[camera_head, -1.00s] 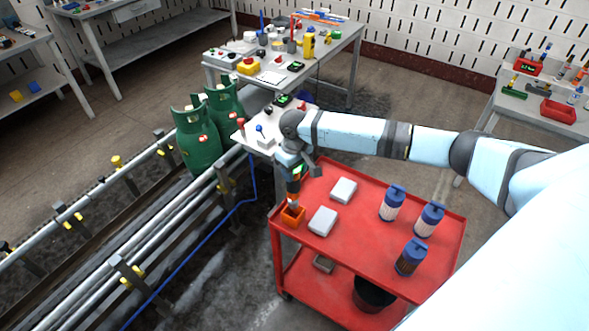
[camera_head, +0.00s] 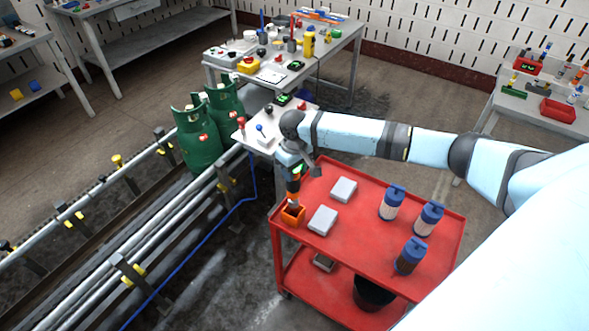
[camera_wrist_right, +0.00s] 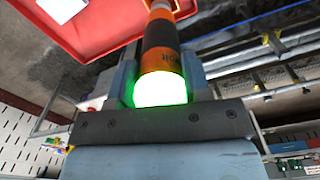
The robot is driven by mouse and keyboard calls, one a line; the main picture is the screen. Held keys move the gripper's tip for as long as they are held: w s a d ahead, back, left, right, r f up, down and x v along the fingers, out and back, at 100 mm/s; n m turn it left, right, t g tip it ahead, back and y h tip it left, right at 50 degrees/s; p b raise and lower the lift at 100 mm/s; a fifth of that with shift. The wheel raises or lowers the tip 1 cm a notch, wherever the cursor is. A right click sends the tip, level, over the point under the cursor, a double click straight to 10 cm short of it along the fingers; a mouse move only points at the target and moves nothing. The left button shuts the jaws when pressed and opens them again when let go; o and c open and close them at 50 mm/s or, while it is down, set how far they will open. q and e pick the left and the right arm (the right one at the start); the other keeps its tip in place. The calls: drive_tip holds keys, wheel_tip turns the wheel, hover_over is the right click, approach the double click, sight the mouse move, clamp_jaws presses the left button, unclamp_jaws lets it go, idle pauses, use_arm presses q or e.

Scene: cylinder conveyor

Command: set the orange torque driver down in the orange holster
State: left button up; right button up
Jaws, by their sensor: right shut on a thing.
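The orange torque driver (camera_head: 293,186) is upright in my right gripper (camera_head: 297,172), above the left corner of the red cart. The orange holster (camera_head: 292,214) stands on that corner, directly under the driver. The driver's lower end meets or enters the holster's opening; I cannot tell how deep it is. In the right wrist view the driver (camera_wrist_right: 160,50) shows a black and orange body and a glowing green ring between the jaws of my right gripper (camera_wrist_right: 165,85). My left gripper is not in view.
The red cart (camera_head: 365,235) also carries two grey boxes (camera_head: 344,190) (camera_head: 323,221) and three blue-capped canisters (camera_head: 392,203). A small white table (camera_head: 262,138) stands behind the gripper.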

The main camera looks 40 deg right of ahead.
drive_tip(key=shift+f, duration=0.6)
drive_tip(key=shift+f+b, duration=0.45)
drive_tip(key=shift+f, duration=1.6)
drive_tip(key=shift+f+b, duration=0.15)
drive_tip(key=shift+b, duration=0.15)
